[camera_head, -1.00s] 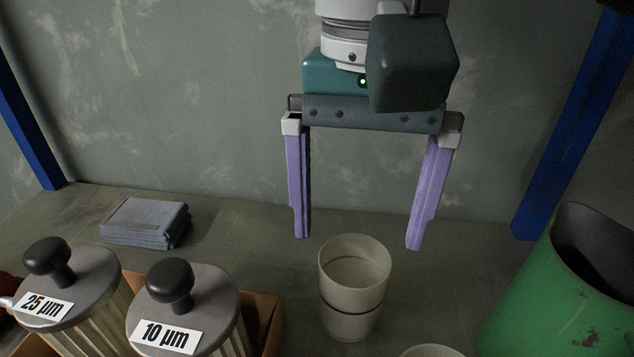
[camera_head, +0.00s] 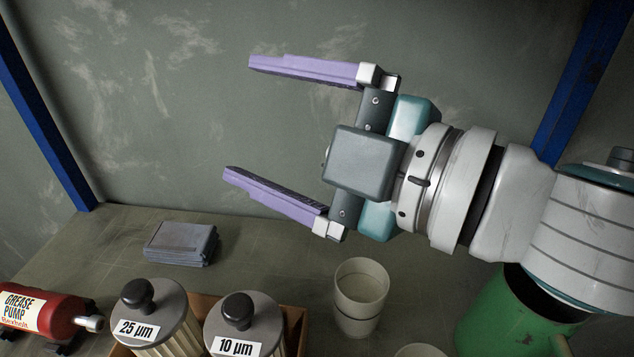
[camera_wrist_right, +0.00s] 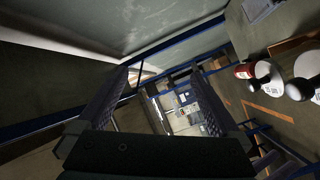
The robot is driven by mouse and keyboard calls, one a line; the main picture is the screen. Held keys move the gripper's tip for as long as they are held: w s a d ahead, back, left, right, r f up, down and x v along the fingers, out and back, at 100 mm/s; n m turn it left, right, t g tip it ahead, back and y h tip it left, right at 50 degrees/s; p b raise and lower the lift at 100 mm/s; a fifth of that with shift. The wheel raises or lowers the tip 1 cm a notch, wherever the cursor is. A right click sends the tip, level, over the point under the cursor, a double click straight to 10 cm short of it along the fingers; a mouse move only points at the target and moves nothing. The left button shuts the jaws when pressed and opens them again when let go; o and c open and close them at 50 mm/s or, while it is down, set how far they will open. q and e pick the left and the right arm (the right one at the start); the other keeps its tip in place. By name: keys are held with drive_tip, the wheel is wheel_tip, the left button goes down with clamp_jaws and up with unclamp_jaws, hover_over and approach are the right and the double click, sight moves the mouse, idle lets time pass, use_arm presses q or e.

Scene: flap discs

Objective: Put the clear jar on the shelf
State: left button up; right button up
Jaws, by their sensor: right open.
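My right gripper (camera_head: 238,118) is turned sideways above the work surface, its purple fingers wide apart and pointing left. Nothing shows between the fingers; they also show empty in the right wrist view (camera_wrist_right: 168,88). I see no plainly clear jar. A pale, slightly see-through cup-like container (camera_head: 360,298), maybe two stacked, stands upright and open-topped on the grey surface (camera_head: 300,262), below the gripper and apart from it. I cannot tell if this is the jar.
Lidded containers labelled 25 µm (camera_head: 160,318) and 10 µm (camera_head: 243,325) stand in a cardboard box (camera_head: 293,322). Another pale rim (camera_head: 420,351) shows at the bottom.

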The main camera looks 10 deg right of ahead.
drive_tip(key=d+f+m+h+p, duration=0.1)
drive_tip(key=d+f+m+h, duration=0.4)
drive_tip(key=m, duration=0.3)
drive_tip(key=m+g+h+p, duration=0.1)
drive_tip(key=m+g+h, duration=0.3)
drive_tip(key=m, duration=0.4)
approach(347, 279)
wheel_tip(347, 279, up, 4)
drive_tip(key=s, duration=0.2)
drive_tip(key=shift+m, duration=0.4)
drive_tip(key=b+x, duration=0.1)
drive_tip(key=x, duration=0.2)
drive_tip(key=b+x, duration=0.1)
drive_tip(key=x, duration=0.2)
drive_tip(key=f+b+x, duration=0.1)
drive_tip(key=x, duration=0.3)
drive_tip(key=shift+s+d+f, duration=0.1)
drive_tip(key=shift+s+d, duration=0.25)
drive_tip(key=shift+d, duration=0.05)
use_arm(q)
drive_tip(key=shift+s+a, duration=0.25)
drive_tip(key=shift+a, duration=0.25)
use_arm(e)
drive_tip(key=shift+c, duration=0.2)
use_arm(q)
drive_tip(key=shift+d, duration=0.15)
use_arm(e)
drive_tip(key=c, duration=1.3)
